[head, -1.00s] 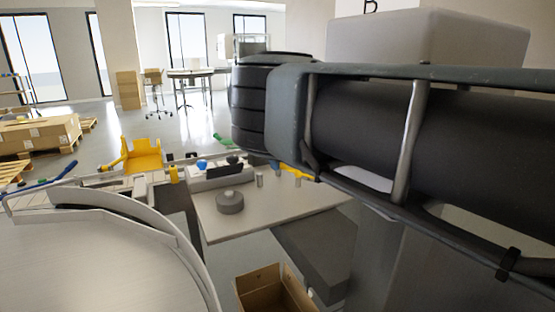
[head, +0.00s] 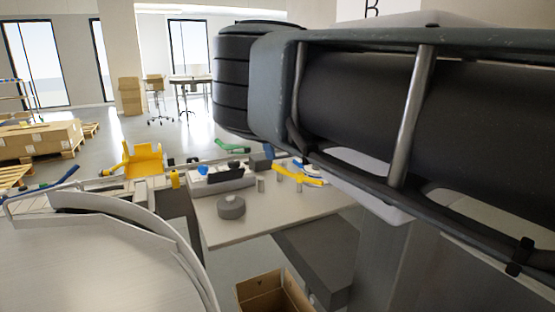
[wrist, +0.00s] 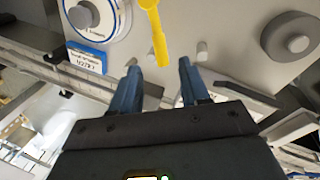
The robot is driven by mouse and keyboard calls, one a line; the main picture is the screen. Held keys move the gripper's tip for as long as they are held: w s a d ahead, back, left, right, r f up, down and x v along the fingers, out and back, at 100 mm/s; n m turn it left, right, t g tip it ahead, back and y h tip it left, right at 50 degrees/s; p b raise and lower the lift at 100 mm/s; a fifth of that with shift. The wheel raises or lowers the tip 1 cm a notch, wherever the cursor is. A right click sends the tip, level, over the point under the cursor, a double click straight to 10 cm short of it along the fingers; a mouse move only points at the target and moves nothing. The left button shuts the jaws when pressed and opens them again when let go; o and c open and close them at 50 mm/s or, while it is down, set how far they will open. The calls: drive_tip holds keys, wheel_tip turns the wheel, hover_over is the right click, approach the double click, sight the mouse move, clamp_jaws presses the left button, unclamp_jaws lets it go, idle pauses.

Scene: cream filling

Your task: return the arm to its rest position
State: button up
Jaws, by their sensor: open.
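My gripper (wrist: 158,85) shows in the wrist view with its two blue fingers apart and nothing between them. Beyond the fingertips is the light work table (wrist: 215,20), with a yellow tool (wrist: 157,35), short grey pegs and a round grey piece (wrist: 290,38). In the head view my arm crosses the upper right in front of the room, and the gripper itself does not show there. The same table (head: 245,228) stands below the arm, with the round grey piece (head: 231,206) and the yellow tool (head: 298,178) on it.
A round white jar or dial (wrist: 95,15) with a blue label sits on the table. An open cardboard box (head: 272,293) is on the floor in front. A large curved metal surface (head: 90,265) fills the lower left. A yellow chute (head: 143,160) stands behind.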

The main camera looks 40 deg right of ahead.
drive_tip(key=shift+v, duration=0.9)
